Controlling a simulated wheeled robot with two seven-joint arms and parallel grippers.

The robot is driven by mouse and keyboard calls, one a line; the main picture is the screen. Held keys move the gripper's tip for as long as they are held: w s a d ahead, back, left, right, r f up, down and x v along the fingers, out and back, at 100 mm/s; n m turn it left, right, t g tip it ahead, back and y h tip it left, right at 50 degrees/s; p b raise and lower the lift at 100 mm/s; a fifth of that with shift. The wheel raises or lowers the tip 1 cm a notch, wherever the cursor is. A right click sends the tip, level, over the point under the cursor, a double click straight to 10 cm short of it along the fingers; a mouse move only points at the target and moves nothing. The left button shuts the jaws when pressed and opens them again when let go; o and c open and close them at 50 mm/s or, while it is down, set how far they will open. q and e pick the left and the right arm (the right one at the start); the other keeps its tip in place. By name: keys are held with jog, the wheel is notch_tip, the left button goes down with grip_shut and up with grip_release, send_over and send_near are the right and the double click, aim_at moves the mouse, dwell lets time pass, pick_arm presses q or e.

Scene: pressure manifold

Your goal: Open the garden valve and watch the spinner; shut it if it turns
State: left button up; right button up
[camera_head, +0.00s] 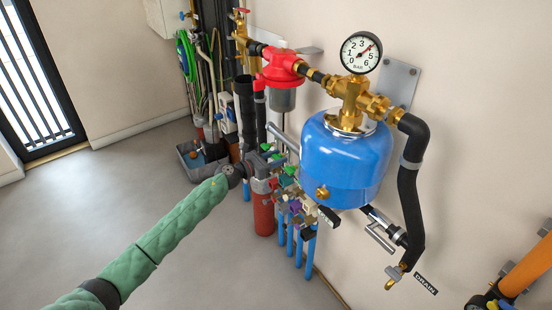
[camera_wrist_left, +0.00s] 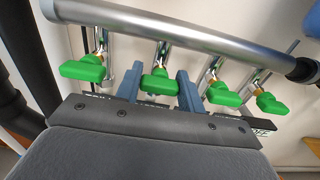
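In the left wrist view a silver manifold pipe (camera_wrist_left: 190,32) carries a row of green valve handles. My left gripper (camera_wrist_left: 160,88) is open, with its two blue-grey fingers on either side of the second green handle from the left (camera_wrist_left: 158,81). Whether they touch it is unclear. A black label strip below the handles is mostly hidden by the gripper, so I cannot tell which handle is the garden one. In the head view my left gripper (camera_head: 246,170) is at the manifold valves (camera_head: 276,158). Small coloured parts (camera_head: 295,200) sit below; I cannot make out a spinner. My right gripper is not in view.
A blue tank (camera_head: 346,160) with a pressure gauge (camera_head: 361,53) hangs on the wall, right of the manifold. A black drain pipe (camera_head: 411,190) runs down beside it. A red cylinder (camera_head: 263,212) stands below the valves. The floor at left is clear.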

pick_arm(q)
jog(key=c, duration=0.4)
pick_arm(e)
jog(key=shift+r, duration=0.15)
pick_arm(q)
jog(key=n+p, duration=0.3)
jog(key=n, duration=0.1)
jog(key=shift+r, duration=0.15)
jog(key=n+p, duration=0.4)
jog(key=n, duration=0.2)
jog(key=shift+w+a, duration=0.1)
jog(key=n+p, duration=0.3)
jog(key=n, duration=0.2)
jog(key=shift+n, duration=0.3)
jog(key=shift+f+n+p, duration=0.3)
jog(key=shift+n+p, duration=0.6)
jog(key=shift+n, duration=0.4)
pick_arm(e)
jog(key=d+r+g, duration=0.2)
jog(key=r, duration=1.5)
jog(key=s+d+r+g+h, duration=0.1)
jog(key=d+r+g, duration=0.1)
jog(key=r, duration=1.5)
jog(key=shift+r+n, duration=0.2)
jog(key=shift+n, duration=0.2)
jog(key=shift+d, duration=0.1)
